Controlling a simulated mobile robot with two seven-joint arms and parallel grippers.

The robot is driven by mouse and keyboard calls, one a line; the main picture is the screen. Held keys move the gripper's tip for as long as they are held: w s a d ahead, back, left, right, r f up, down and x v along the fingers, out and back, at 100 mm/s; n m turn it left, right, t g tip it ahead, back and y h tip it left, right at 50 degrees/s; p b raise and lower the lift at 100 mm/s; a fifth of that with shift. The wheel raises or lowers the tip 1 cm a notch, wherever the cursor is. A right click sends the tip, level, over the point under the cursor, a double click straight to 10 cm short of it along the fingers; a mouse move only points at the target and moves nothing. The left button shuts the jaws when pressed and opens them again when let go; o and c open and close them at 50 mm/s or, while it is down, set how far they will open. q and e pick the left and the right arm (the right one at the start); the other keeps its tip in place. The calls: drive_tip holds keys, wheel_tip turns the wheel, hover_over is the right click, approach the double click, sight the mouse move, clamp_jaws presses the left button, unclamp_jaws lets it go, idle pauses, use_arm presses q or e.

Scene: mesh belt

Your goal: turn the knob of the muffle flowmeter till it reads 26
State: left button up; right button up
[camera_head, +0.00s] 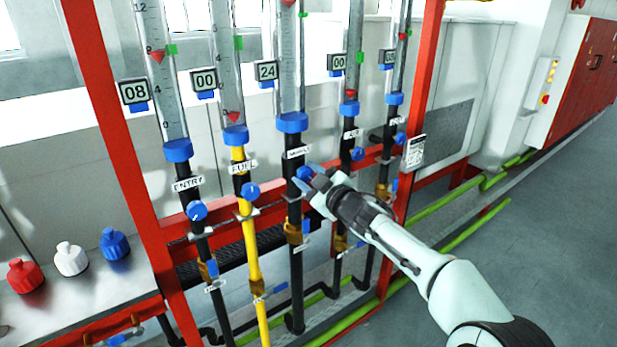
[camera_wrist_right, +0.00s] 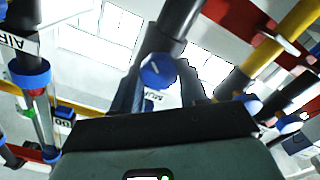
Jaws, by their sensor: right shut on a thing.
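The muffle flowmeter is the middle tube (camera_head: 289,60), with a black pipe and a label below its blue collar (camera_head: 292,122). Its display (camera_head: 266,71) reads 24. Its blue knob (camera_head: 304,172) sits just under the label, partly hidden by my right gripper (camera_head: 309,177). In the right wrist view the knob (camera_wrist_right: 158,72) shows large between the two fingers, with a partly hidden "MUF" label behind it. My right gripper is shut on this knob, its arm reaching in from the lower right. My left gripper is in neither view.
Neighbouring flowmeters stand close on both sides: entry (camera_head: 178,150) reads 08, fuel (camera_head: 236,135) reads 00, and one to the right (camera_head: 351,110) reads 00. A red frame post (camera_head: 424,80) stands right of them. Red, white and blue bottles (camera_head: 71,259) stand at left.

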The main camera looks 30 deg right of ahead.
drive_tip(key=shift+n, duration=0.4)
drive_tip(key=o, duration=1.1)
drive_tip(key=shift+c, duration=0.2)
drive_tip(key=shift+s, duration=0.15)
drive_tip(key=s+d+b, duration=0.1)
drive_tip(key=s, duration=1.2)
drive_tip(key=shift+f, duration=0.1)
